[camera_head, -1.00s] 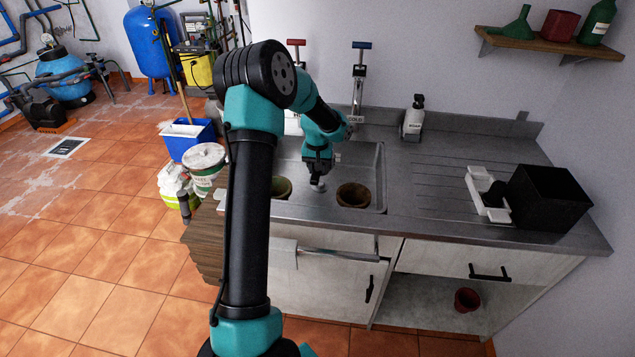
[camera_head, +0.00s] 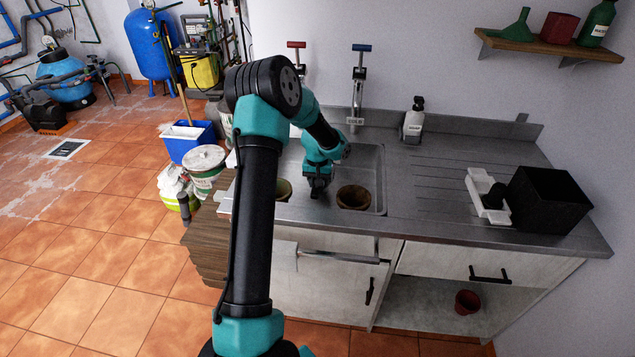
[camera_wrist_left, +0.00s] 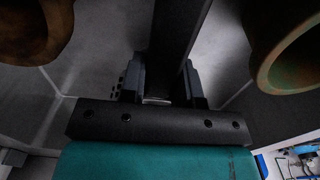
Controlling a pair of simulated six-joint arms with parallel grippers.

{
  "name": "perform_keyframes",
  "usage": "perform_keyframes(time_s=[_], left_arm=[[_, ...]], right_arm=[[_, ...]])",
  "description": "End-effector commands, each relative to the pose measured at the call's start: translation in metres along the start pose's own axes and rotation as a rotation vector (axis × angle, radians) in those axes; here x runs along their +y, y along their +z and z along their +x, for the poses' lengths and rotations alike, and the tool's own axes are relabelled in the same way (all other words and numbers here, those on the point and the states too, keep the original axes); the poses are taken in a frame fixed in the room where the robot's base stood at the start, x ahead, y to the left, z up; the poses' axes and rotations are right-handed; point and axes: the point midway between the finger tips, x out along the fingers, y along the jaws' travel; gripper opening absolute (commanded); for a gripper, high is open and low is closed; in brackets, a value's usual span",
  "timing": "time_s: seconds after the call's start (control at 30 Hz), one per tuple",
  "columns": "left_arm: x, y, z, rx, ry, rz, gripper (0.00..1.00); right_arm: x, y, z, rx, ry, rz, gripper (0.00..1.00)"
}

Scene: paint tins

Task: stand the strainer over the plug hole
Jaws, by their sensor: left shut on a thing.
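My left gripper (camera_head: 317,194) points down into the metal sink (camera_head: 376,165), between two pots. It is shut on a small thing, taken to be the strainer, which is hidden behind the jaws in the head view. In the left wrist view the jaws (camera_wrist_left: 160,85) have a thin pale edge between them, and a dark upright band lies beyond. I cannot tell whether the held thing touches the sink floor. The plug hole is not visible. My right gripper is not in view.
A brown pot (camera_head: 354,197) stands close right of the gripper in the sink. An olive pot (camera_head: 283,190) stands left, partly behind my arm. A tap (camera_head: 357,90) and soap bottle (camera_head: 413,120) are behind. A white rack (camera_head: 487,195) and black box (camera_head: 550,200) stand right; the drainer between is clear.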

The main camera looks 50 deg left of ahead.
Motion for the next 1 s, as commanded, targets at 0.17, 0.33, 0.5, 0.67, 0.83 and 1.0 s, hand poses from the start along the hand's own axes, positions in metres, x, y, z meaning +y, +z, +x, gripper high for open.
perform_keyframes(time_s=[0.17,0.33,0.5,0.67,0.83,1.0], left_arm=[[0.000,0.000,0.001,0.000,0.000,0.000,0.00],[0.000,0.000,0.005,0.001,0.000,0.000,0.00],[0.000,0.000,0.009,0.000,0.000,0.000,0.00],[0.000,0.000,0.011,0.000,0.000,0.000,0.00],[0.000,0.000,0.012,0.000,0.000,0.000,0.40],[0.000,0.000,0.012,0.000,0.000,0.000,0.55]], right_arm=[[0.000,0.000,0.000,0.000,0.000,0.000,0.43],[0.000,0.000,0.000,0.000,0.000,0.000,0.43],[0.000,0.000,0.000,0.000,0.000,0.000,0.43],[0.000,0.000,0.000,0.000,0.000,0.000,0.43],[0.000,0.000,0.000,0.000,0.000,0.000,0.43],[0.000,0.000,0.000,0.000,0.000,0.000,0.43]])
